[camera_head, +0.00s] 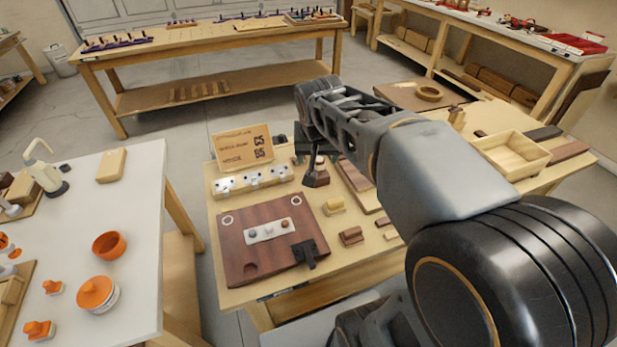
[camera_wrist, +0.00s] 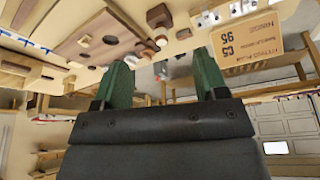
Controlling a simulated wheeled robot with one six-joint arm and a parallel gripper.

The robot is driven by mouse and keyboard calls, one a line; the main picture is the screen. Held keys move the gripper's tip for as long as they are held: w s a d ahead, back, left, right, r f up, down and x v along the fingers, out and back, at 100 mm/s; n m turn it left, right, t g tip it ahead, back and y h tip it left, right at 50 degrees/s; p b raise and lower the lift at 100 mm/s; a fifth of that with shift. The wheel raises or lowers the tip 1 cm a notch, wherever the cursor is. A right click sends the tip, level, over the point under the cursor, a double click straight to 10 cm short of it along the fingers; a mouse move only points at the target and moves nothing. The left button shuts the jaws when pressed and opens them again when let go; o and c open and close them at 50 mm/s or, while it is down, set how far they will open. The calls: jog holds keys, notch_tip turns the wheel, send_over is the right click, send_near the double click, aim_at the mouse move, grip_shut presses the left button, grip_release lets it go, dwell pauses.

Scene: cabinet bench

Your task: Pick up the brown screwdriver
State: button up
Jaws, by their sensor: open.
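I cannot make out a brown screwdriver for certain in either view. In the wrist view my gripper (camera_wrist: 161,62) shows two green fingers spread apart, with nothing between them. In the head view my arm reaches over the cabinet bench (camera_head: 235,296), and its end is mostly hidden behind its own links. A dark brown piece with a pale top (camera_head: 316,174) stands near the arm's end; I cannot tell what it is. Small brown blocks (camera_head: 351,236) lie on the bench's front right. Part of the bench is hidden by my arm.
A brown board (camera_head: 238,252) with a metal plate lies at the bench's front left. Behind it stand a white-topped fixture row (camera_head: 225,187) and a cardboard box (camera_head: 242,147). A wooden tray (camera_head: 511,155) sits at right. A white table (camera_head: 125,215) stands left, with floor between.

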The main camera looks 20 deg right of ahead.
aim_at(320, 165)
jog(key=w+d+f+m+b, duration=0.1)
jog(key=w+d+f+b, duration=0.1)
jog(key=w+f, duration=0.3)
jog(key=w+d+f+m+h+b, duration=0.1)
jog(key=w+d+f+m+b, duration=0.1)
jog(key=w+f, duration=0.3)
jog(key=w+d+f+m+b, duration=0.2)
jog(key=w+d+f+b, duration=0.1)
jog(key=w+f, duration=0.2)
jog(key=shift+w+f+g+h+b, duration=0.15)
jog(key=shift+w+g+h+b, duration=0.15)
jog(key=shift+g+h, duration=0.1)
jog(key=shift+x, duration=3.1)
jog(key=shift+a, duration=0.1)
jog(key=shift+c, duration=0.4)
jog(key=c, duration=0.8)
